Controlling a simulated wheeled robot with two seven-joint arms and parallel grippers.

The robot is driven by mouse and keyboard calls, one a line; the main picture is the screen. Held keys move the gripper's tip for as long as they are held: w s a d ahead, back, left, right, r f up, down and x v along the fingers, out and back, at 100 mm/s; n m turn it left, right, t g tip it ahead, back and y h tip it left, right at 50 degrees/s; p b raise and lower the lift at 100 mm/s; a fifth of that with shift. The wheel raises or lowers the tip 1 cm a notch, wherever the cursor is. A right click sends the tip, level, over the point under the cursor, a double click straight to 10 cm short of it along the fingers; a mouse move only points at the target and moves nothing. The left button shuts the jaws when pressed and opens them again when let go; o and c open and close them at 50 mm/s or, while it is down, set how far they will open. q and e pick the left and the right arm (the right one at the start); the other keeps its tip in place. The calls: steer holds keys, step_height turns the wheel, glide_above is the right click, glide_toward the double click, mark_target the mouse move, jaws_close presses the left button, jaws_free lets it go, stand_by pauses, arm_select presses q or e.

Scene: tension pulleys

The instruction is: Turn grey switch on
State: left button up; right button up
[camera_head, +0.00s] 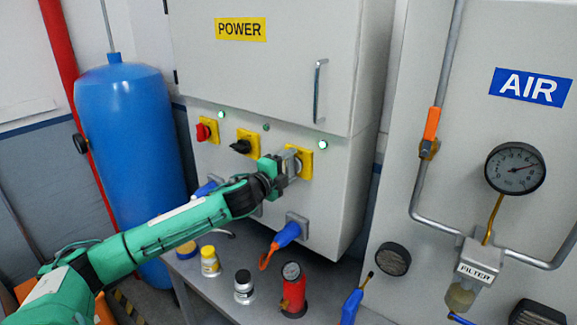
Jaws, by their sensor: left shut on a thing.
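The grey switch (297,161) sits on the right-hand yellow plate (306,165) on the front of the power cabinet. My left gripper (287,164) is at this plate and shut on the grey switch, hiding much of it, so its exact angle cannot be told. A small round lamp (323,145) above the plate looks bright. My right gripper is not in view.
A black switch (241,146) and a red switch (203,132) sit left of the gripper. A blue plug (287,234) sticks out below. Bottles and a red cylinder (292,290) stand on the bench. A blue tank (125,150) is at left.

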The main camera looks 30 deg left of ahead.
arm_select(q)
steer(key=shift+m, duration=0.3)
steer(key=o, duration=1)
steer(key=shift+s+f+b, duration=0.2)
steer(key=shift+s+b, duration=0.2)
steer(key=shift+s, duration=0.15)
steer(key=s+b, duration=0.2)
steer(key=s, duration=0.2)
steer(key=s+b, duration=0.2)
steer(key=s, duration=0.2)
steer(key=s+a+b, duration=0.1)
steer(key=s+b, duration=0.2)
steer(key=s, duration=0.1)
steer(key=shift+s+r, duration=0.1)
steer(key=shift+s, duration=0.1)
steer(key=shift+s, duration=0.15)
